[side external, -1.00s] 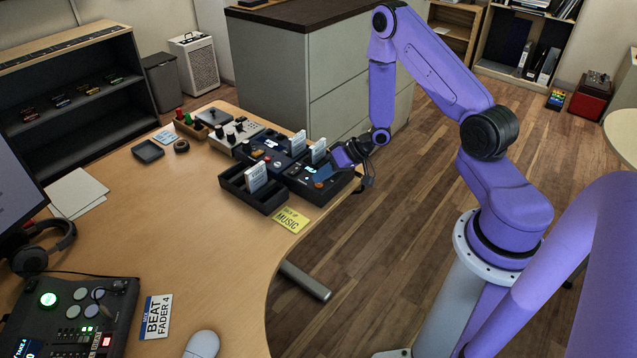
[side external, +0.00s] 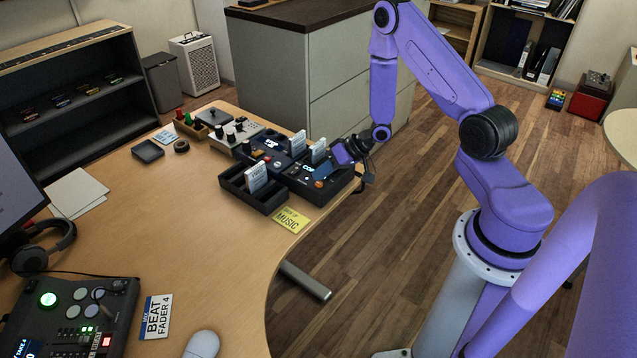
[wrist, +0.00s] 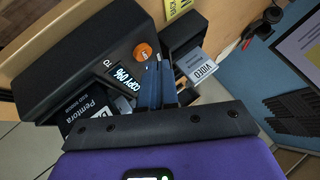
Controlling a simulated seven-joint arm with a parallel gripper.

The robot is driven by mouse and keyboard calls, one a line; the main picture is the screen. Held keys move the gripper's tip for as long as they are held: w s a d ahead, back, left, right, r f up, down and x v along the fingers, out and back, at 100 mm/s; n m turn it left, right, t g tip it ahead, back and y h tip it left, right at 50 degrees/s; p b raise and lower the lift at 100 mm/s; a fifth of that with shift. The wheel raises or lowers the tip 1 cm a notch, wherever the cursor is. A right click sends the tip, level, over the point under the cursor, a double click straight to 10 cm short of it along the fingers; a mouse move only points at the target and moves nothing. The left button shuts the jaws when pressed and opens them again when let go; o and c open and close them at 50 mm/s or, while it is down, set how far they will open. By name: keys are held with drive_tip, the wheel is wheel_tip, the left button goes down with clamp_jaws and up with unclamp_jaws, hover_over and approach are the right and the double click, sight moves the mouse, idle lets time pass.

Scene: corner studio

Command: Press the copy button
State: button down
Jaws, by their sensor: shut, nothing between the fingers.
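The copy device is a black box (side external: 330,188) at the desk's right edge, with a lit display (wrist: 118,82) that seems to read COPY 0% in the wrist view. Its round orange button (wrist: 142,52) sits beside the display and also shows in the side view (side external: 318,184). My gripper (wrist: 158,64) is shut and empty. Its fingertips are just beside the button in the wrist view and appear above the box; the exact gap cannot be told. A Pemtora SSD card (wrist: 88,108) stands in the box, partly hidden by my gripper.
A black open holder (side external: 262,190) with a white card labelled VIDEO (wrist: 200,68) is beside the box. A second dark device (side external: 268,152) stands behind. The middle of the desk (side external: 180,230) is clear.

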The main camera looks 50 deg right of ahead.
sight(322, 183)
drive_tip(key=shift+r, duration=2.95)
